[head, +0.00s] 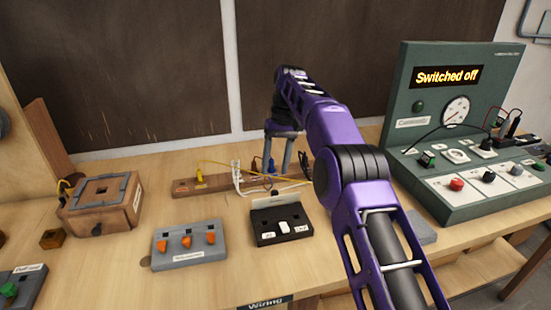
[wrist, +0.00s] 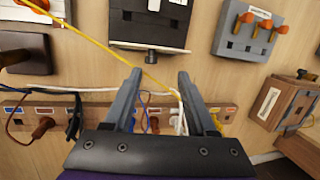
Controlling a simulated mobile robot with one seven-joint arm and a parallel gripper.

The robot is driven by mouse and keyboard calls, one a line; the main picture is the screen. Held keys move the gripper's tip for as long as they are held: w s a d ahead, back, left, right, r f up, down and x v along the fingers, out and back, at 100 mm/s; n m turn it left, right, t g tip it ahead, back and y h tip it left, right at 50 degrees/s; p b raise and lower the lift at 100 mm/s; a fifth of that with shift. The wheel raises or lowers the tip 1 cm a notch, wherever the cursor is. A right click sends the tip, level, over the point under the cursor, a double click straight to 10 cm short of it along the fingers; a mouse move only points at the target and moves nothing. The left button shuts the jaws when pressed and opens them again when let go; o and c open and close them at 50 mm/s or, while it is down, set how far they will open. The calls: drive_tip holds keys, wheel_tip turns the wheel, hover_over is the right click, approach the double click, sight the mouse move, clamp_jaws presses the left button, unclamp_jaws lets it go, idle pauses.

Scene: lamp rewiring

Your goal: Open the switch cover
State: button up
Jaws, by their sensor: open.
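The black switch box (head: 265,228) sits on the bench in the middle, with a white rocker and white labels on its front face. In the wrist view the black box (wrist: 121,28) shows at the top, with a dark round knob (wrist: 151,57) on its near edge. I cannot tell the cover from the rest of the box. My gripper (head: 277,170) is behind the box, over the wiring strip, pointing down. In the wrist view its two grey fingers (wrist: 160,76) are apart, short of the knob, and no object is clearly held between them.
A wooden wiring strip (head: 215,185) with yellow, white and blue wires lies under my gripper. A grey panel with orange switches (head: 187,257) is left of the box. A wooden box (head: 92,214) stands farther left. A green console (head: 407,110) reading "Switched off" stands right.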

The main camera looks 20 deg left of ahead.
wheel_tip(320, 180, up, 3)
drive_tip(key=shift+f, duration=0.15)
drive_tip(key=shift+s, duration=0.1)
idle(0.5)
